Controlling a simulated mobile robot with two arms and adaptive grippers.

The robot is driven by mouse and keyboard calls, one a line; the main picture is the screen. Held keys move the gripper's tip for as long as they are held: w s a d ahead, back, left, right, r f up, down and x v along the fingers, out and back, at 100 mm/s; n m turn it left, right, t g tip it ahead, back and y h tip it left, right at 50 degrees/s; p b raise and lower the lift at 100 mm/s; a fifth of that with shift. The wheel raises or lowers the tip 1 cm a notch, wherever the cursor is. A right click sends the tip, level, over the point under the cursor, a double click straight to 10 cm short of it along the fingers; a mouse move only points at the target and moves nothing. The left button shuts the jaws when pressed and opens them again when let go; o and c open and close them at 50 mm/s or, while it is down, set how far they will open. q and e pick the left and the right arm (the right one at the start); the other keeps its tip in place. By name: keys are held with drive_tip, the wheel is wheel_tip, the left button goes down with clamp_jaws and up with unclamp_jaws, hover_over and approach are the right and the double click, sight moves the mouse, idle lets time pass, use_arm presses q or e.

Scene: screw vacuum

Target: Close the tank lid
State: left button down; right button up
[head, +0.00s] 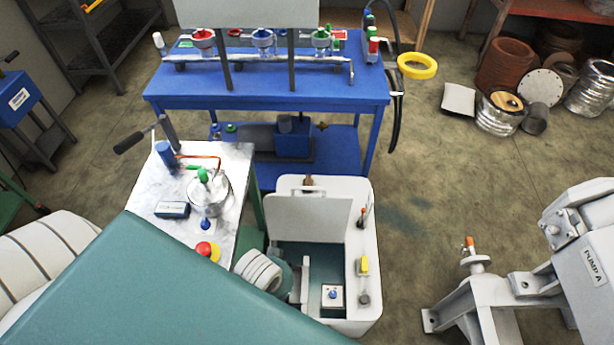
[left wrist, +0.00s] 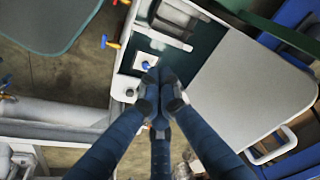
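The white tank (head: 370,225) stands at the centre of the head view with its dark green interior showing. Its pale grey lid (head: 315,218) is raised at the back, with a handle along its top edge. In the left wrist view the lid (left wrist: 250,82) fills the right side and its handle (left wrist: 272,146) is at lower right. My left gripper (left wrist: 160,80) has blue fingers with their tips together, and nothing shows between them. The lid's panel is to the right of the fingertips, and I see no contact. The left gripper does not show in the head view. My right gripper is not in view.
A marble-topped table (head: 150,200) with a flask stands left of the tank. A blue workbench (head: 170,98) is behind it. A yellow valve (head: 362,265) is on the tank's right rim. The floor to the right is clear up to pump A (head: 590,255).

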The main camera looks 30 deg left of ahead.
use_arm(q)
drive_tip(key=w+a+r+n+y, duration=0.1)
drive_tip(key=w+a+r+n, duration=0.1)
drive_tip(key=w+a+r, duration=0.35)
drive_tip(key=w+a+r+n, duration=0.1)
drive_tip(key=w+a+r, duration=0.15)
drive_tip(key=w, duration=0.55)
drive_tip(key=w+a+r+n+y, duration=0.1)
drive_tip(key=w+a+r+n, duration=0.15)
drive_tip(key=w+a, duration=0.3)
drive_tip(key=w+d+r+n+g+h, duration=0.1)
drive_tip(key=w+d+r, duration=0.15)
drive_tip(key=w, duration=0.45)
drive_tip(key=w+d+r+n+g+h, duration=0.1)
drive_tip(key=w+r, duration=0.3)
drive_tip(key=w, duration=0.3)
drive_tip(key=s+d+f+p, duration=0.1)
drive_tip(key=s+f+p, duration=0.2)
drive_tip(key=f, duration=0.6)
drive_tip(key=shift+d, duration=0.2)
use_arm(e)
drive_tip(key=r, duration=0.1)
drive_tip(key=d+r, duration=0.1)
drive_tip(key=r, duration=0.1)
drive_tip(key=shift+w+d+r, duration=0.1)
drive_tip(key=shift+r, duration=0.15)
use_arm(q)
drive_tip(key=shift+m, duration=0.25)
